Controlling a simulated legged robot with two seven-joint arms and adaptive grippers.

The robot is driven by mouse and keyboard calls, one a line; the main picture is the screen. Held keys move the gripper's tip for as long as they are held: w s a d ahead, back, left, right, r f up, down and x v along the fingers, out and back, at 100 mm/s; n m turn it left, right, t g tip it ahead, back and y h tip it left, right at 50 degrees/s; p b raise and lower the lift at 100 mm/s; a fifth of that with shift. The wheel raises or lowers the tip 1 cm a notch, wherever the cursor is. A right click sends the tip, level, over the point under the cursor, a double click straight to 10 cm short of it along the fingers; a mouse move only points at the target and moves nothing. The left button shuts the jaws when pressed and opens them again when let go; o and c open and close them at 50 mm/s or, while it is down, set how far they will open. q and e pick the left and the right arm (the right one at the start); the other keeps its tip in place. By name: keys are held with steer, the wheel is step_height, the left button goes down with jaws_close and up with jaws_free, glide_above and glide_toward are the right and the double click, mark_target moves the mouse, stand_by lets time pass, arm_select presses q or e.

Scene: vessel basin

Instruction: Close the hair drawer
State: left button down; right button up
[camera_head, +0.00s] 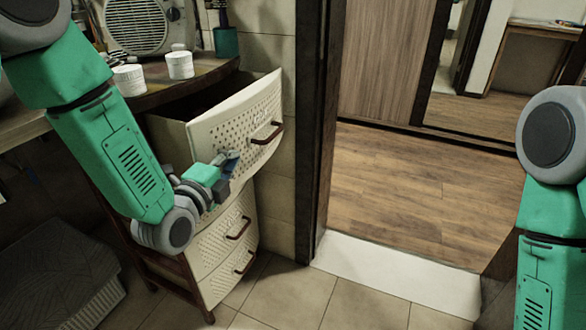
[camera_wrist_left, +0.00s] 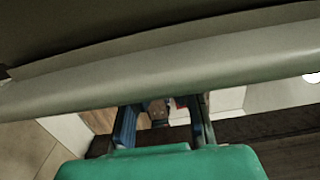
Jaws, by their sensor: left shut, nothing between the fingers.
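The top drawer (camera_head: 222,122) of the cream cabinet is pulled out, its perforated front tilted toward the right and its dark inside showing behind. A brown handle (camera_head: 266,133) sits on the front. My left gripper (camera_head: 228,162) is at the lower left part of this front, shut with nothing in it, left of and below the handle. I cannot tell whether it touches the front. In the left wrist view my left gripper (camera_wrist_left: 163,118) lies under a pale, long edge (camera_wrist_left: 160,75), probably the drawer's. My right gripper is out of view; only my right arm shows.
Lower drawers (camera_head: 225,240) of the cabinet appear shut. White jars (camera_head: 180,65) and a radio-like box (camera_head: 136,25) stand on the counter above. A dark door frame (camera_head: 317,130) stands to the right of the cabinet, with open wooden floor beyond. A grey basket (camera_head: 60,275) is at lower left.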

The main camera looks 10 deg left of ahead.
arm_select(q)
steer(key=w+a, duration=0.1)
steer(key=a, duration=0.3)
steer(key=w+a, duration=0.1)
steer(key=a, duration=0.3)
steer(key=w+a, duration=0.2)
steer(key=a, duration=0.2)
steer(key=shift+a+f, duration=0.1)
steer(key=shift+f, duration=0.05)
steer(key=shift+w+a, duration=0.15)
steer(key=shift+a, duration=0.55)
steer(key=shift+w+r, duration=0.1)
steer(key=shift+r, duration=0.1)
